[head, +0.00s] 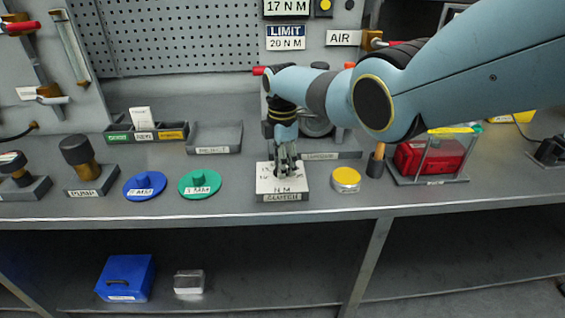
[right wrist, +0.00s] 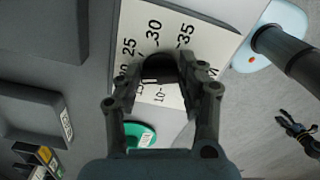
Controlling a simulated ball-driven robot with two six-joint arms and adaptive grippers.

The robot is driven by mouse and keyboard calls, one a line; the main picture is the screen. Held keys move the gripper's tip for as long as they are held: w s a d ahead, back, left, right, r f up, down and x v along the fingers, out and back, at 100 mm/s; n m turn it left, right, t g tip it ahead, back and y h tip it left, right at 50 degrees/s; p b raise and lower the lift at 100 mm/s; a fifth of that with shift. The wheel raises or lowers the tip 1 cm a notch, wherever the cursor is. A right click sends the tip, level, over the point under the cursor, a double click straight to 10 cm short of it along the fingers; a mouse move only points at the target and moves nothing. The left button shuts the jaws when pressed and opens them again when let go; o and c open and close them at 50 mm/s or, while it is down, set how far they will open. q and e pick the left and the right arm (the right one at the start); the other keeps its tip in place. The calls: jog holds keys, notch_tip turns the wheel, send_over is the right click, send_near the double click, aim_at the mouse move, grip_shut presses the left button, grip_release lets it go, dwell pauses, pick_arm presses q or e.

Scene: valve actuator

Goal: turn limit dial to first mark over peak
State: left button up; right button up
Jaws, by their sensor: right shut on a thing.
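The limit dial is a dark knob (right wrist: 160,66) on a white scale plate (right wrist: 138,30) with printed numbers; 25, 30 and 35 read clearly in the right wrist view. The plate tops the block labelled CLUTCH (head: 282,197) near the bench's front edge. My right gripper (head: 286,168) comes down from above and is shut on the knob; its fingers (right wrist: 168,90) flank it. The pointer and part of the scale are hidden. What looks like my left gripper (right wrist: 297,130) hangs small and away from the bench in the right wrist view; its opening is unclear.
Wall signs read 17 N M (head: 287,8) and LIMIT 20 N M (head: 286,37). A green disc (head: 200,183) and blue disc (head: 145,185) lie left of the block. A yellow-lidded tin (head: 346,179) stands close right. An empty tray (head: 214,138) sits behind left.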

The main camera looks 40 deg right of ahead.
jog(key=shift+w, duration=0.1)
dwell(0.4)
jog(key=o, duration=1.2)
jog(key=shift+c, duration=0.2)
notch_tip(320, 180, up, 12)
